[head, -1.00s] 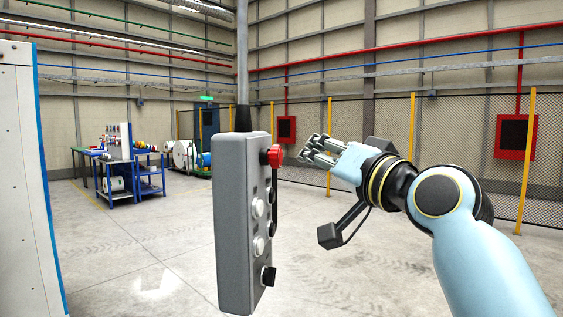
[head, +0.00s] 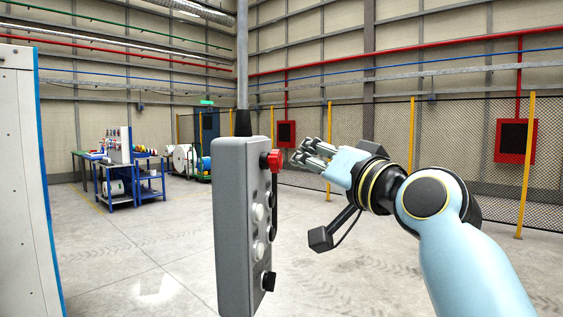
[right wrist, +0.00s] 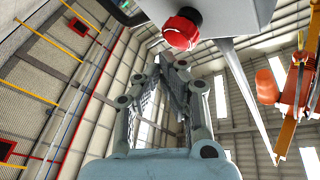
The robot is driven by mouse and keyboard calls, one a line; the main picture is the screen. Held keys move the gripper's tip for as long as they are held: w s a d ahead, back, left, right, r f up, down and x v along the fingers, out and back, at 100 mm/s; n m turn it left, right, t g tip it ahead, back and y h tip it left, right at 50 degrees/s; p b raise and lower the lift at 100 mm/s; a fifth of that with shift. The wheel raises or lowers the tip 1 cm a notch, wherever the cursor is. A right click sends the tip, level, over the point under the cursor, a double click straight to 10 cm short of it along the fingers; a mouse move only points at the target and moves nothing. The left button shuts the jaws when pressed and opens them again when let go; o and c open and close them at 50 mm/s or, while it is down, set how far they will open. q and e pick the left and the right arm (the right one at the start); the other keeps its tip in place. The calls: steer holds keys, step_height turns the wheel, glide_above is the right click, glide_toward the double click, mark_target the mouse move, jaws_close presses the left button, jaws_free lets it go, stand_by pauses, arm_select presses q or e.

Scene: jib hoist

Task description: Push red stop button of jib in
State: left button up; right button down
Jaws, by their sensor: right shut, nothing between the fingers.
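The grey jib control pendant (head: 234,225) hangs upright from a grey pole in the middle of the head view. Its red stop button (head: 272,161) sticks out near the top of its right-hand face. In the right wrist view the red button (right wrist: 182,30) shows at the top, on the pendant's underlit grey end (right wrist: 232,16). My right gripper (head: 303,155) is shut and empty, just to the right of the button with its fingertips pointing toward it. A small gap shows between them. In the right wrist view the fingertips (right wrist: 174,62) are below the button. My left gripper is out of view.
Below the red button, the pendant carries white buttons (head: 258,212) and a black knob (head: 268,281). A white cabinet (head: 18,180) stands at the left edge. A workbench (head: 125,175) is far back. The floor around the pendant is clear.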

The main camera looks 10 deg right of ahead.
steer(key=shift+a, duration=0.1)
stand_by(0.6)
steer(key=shift+w+a+r, duration=0.1)
steer(key=shift+w+a, duration=0.1)
steer(key=shift+a, duration=0.15)
